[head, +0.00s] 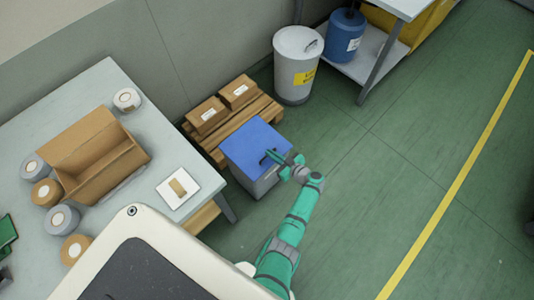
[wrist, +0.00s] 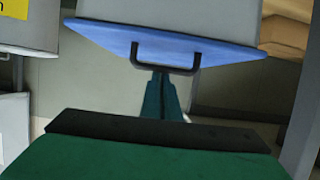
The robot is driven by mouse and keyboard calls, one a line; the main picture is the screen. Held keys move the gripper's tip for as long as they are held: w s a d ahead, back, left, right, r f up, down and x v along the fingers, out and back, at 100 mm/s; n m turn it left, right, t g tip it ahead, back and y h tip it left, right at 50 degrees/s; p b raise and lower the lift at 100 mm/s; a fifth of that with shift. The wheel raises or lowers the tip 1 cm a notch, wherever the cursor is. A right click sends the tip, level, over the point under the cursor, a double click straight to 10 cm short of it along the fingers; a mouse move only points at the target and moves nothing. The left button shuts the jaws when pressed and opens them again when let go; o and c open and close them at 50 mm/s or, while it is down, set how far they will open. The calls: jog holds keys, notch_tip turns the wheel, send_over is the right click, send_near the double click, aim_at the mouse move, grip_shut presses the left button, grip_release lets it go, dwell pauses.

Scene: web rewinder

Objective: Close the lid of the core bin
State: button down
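The core bin (head: 266,187) is a grey box on the floor with a blue lid (head: 252,143). The lid lies over the top of the bin and looks flat or nearly flat; I cannot tell whether a thin gap is left. Its dark handle (head: 268,155) sits at the right side in the head view. The wrist view shows the lid (wrist: 110,38) and the black handle (wrist: 165,69) large. My gripper (head: 286,160) is at the handle; its green fingers (wrist: 159,97) look together as one narrow shape, tips close to the handle. Contact is unclear.
A pallet (head: 262,108) with two cartons (head: 206,114) stands behind the bin. A grey drum (head: 297,65) stands beyond. A table (head: 93,86) with an open carton and several rolls is at left. The green floor (head: 385,185) at right is clear.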

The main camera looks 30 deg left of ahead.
jog(key=shift+s+d+f+h, duration=0.1)
jog(key=shift+s+d+f, duration=0.15)
jog(key=shift+f, duration=0.3)
jog(key=shift+s+d+f+h, duration=0.15)
jog(key=shift+d+f, duration=0.15)
jog(key=shift+f, duration=0.25)
jog(key=shift+s+d+f+h, duration=0.1)
jog(key=shift+s+d+f, duration=0.15)
jog(key=shift+f, duration=0.3)
jog(key=shift+m, duration=0.3)
jog(key=r, duration=0.3)
jog(key=w+r, duration=0.1)
jog(key=r, duration=0.2)
jog(key=shift+w+a+r, duration=0.15)
jog(key=shift+a+r, duration=0.05)
jog(key=shift+r, duration=0.2)
send_near(273, 164)
jog(key=w+a+r, duration=0.2)
jog(key=a, duration=0.1)
jog(key=shift+s+d+f+y, duration=0.15)
jog(key=shift+d+f+y, duration=0.3)
jog(key=shift+d+f, duration=0.35)
jog(key=shift+r, duration=0.1)
